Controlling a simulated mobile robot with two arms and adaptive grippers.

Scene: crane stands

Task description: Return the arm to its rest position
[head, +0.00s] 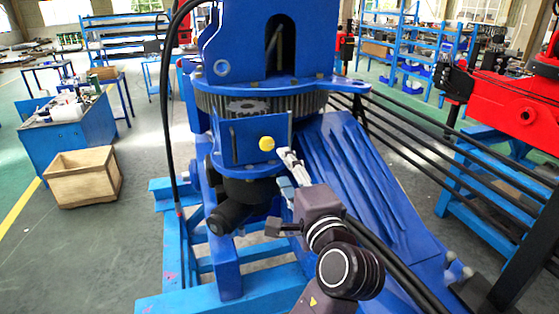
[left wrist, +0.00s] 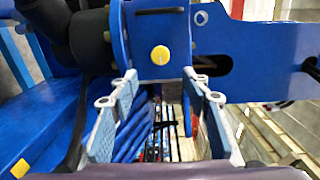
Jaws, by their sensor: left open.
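My left arm (head: 335,250) reaches up from the bottom of the head view, with its left gripper (head: 284,170) close to the blue crane stand (head: 330,170). In the left wrist view the left gripper (left wrist: 160,80) is open, its two blue-grey fingers apart with nothing held between them. A yellow round knob (head: 267,143) sits on a blue plate of the crane; it also shows in the left wrist view (left wrist: 160,55), just beyond and above the fingertips. Whether the fingers touch the crane cannot be told. My right gripper is not seen.
A toothed gear ring (head: 250,105) sits above the blue plate. Black hoses run close by on the crane. A wooden crate (head: 83,178) and a blue workbench (head: 70,130) stand at left. A red machine (head: 500,110) on a blue stand is at right. The left floor has free room.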

